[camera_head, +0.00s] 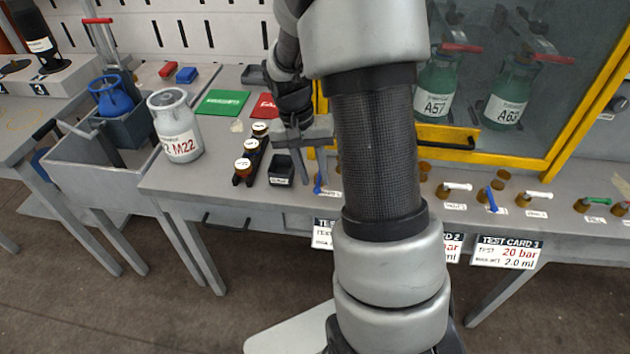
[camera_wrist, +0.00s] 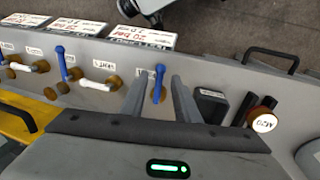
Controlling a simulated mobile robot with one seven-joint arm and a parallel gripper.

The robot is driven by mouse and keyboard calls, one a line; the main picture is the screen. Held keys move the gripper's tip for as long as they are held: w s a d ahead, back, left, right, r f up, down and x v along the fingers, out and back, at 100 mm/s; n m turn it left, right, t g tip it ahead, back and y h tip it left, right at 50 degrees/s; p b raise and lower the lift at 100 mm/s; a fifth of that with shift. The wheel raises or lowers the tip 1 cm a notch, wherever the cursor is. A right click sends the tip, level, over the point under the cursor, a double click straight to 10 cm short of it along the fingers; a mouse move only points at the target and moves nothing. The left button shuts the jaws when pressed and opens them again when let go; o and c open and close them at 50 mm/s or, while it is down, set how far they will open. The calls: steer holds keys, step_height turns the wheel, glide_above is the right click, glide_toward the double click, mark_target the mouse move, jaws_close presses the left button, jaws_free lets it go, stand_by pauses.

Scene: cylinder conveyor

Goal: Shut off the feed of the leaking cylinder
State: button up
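My gripper (camera_wrist: 163,78) is open above the bench front. In the wrist view its two fingers lie on either side of a blue valve handle (camera_wrist: 158,82), with gaps visible; I cannot tell their height over it. The handle's lower end also shows in the head view (camera_head: 318,184), beside a finger. More valves sit along the front edge: a white handle (camera_head: 457,186), a blue handle (camera_head: 491,200) and a white handle (camera_head: 534,194). Green cylinders A57 (camera_head: 437,85) and A63 (camera_head: 511,92) stand behind the yellow-framed window. No leak is visible.
Grey cylinder M22 (camera_head: 176,125) stands on the bench's left. A blue cylinder (camera_head: 112,98) sits in a grey bin. Test card 3 (camera_head: 507,251) hangs in front. My arm hides part of the bench.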

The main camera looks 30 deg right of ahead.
steer(key=shift+s+d+f, duration=0.1)
steer(key=shift+d+f, duration=0.05)
steer(key=shift+f, duration=0.65)
jaws_close()
